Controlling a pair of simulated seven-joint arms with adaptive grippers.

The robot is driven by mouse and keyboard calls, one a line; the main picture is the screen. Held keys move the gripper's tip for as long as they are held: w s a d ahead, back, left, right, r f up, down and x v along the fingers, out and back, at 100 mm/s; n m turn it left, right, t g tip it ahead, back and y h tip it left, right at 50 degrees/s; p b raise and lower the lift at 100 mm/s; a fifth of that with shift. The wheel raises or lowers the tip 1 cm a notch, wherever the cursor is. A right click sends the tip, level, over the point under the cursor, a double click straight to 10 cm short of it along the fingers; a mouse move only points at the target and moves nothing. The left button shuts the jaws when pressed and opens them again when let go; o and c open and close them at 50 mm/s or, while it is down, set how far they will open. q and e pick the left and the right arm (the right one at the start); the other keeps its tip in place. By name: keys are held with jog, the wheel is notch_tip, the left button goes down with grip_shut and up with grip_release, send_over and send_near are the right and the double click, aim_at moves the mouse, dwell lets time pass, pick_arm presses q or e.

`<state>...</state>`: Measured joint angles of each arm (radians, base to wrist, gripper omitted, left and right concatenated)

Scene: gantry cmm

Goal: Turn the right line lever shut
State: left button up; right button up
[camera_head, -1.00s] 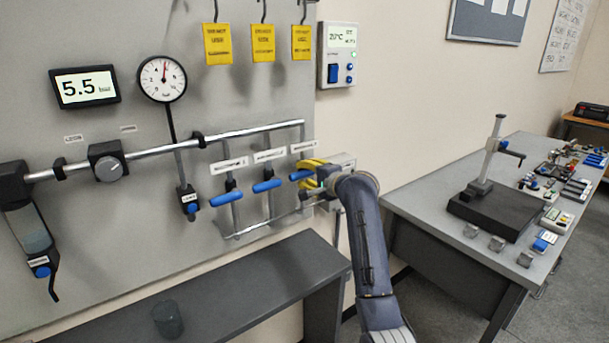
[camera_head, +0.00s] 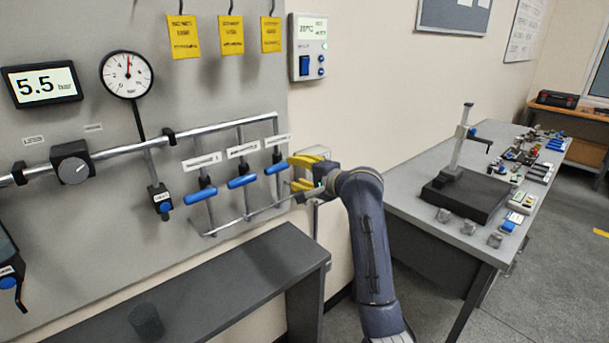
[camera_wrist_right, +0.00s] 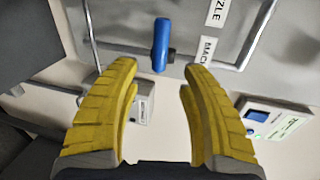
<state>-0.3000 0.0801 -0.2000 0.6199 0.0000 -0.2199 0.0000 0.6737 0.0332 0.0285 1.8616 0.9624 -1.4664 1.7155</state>
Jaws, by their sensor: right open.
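The right line lever (camera_head: 276,168) is a blue handle on the rightmost of three thin vertical pipes on the wall panel. It lies crosswise to its pipe, and it also shows in the right wrist view (camera_wrist_right: 161,45). My right gripper (camera_head: 297,173) has yellow fingers and is just right of this lever. In the right wrist view the fingers (camera_wrist_right: 160,72) are open and empty, and the lever is beyond the tips, apart from them. The middle lever (camera_head: 241,181) and left lever (camera_head: 200,196) also lie crosswise to their pipes. My left gripper is out of view.
Labels (camera_head: 242,149) sit above the levers, below the main pipe (camera_head: 215,128). A dark bench (camera_head: 215,285) stands below. A grey table (camera_head: 455,230) with a stand is right of my arm.

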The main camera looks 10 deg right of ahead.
jog(key=shift+v, duration=1.6)
